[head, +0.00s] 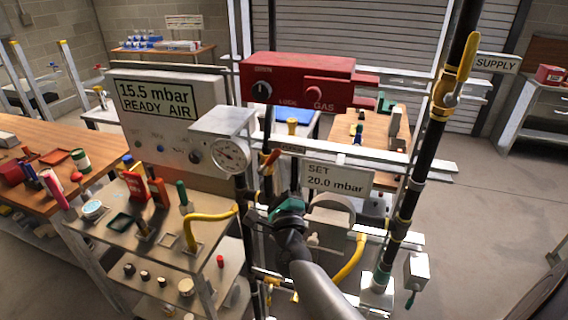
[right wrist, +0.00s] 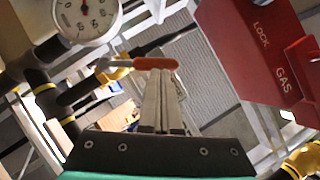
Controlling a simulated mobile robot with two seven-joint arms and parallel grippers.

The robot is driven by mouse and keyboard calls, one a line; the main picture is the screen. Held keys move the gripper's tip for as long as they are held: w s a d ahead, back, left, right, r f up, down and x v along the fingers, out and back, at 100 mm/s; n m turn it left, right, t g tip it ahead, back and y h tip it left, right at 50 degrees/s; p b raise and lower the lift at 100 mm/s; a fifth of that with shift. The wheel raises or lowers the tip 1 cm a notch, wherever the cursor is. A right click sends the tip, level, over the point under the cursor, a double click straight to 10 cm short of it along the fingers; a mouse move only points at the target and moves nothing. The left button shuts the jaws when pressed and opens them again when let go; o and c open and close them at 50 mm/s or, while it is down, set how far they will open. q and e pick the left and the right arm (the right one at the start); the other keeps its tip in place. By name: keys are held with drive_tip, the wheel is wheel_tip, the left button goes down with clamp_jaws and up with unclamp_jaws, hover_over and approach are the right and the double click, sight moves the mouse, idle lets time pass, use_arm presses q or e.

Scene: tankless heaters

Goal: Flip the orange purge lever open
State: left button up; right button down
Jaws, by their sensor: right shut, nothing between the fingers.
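The orange purge lever (head: 271,159) sits on a dark pipe just right of the round gauge, in the middle of the head view. In the right wrist view the orange handle (right wrist: 152,63) lies crosswise, joined by a grey arm to a yellow-banded pipe fitting at its left. My right gripper (head: 291,196) is below and slightly right of the lever. Its fingers (right wrist: 160,82) are shut and empty, with the tips right at the handle in the picture; I cannot tell whether they touch. My left gripper is not in view.
The pressure gauge (head: 231,155) and a red gas box (head: 297,80) flank the lever. A "SET 20.0 mbar" sign (head: 338,179) stands right of my gripper. A black supply pipe with a yellow lever (head: 466,58) rises at right. A tool-covered shelf (head: 120,232) stands at left.

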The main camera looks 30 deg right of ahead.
drive_tip(key=shift+w+a+r, duration=0.35)
drive_tip(key=shift+w+r, duration=0.1)
drive_tip(key=shift+r, duration=0.1)
drive_tip(key=shift+w+a+r, duration=0.3)
drive_tip(key=shift+w+r, duration=0.1)
drive_tip(key=shift+r, duration=0.1)
drive_tip(key=shift+w+a+r, duration=0.3)
drive_tip(key=shift+w+a, duration=0.05)
drive_tip(key=shift+w, duration=0.1)
drive_tip(key=shift+a, duration=0.1)
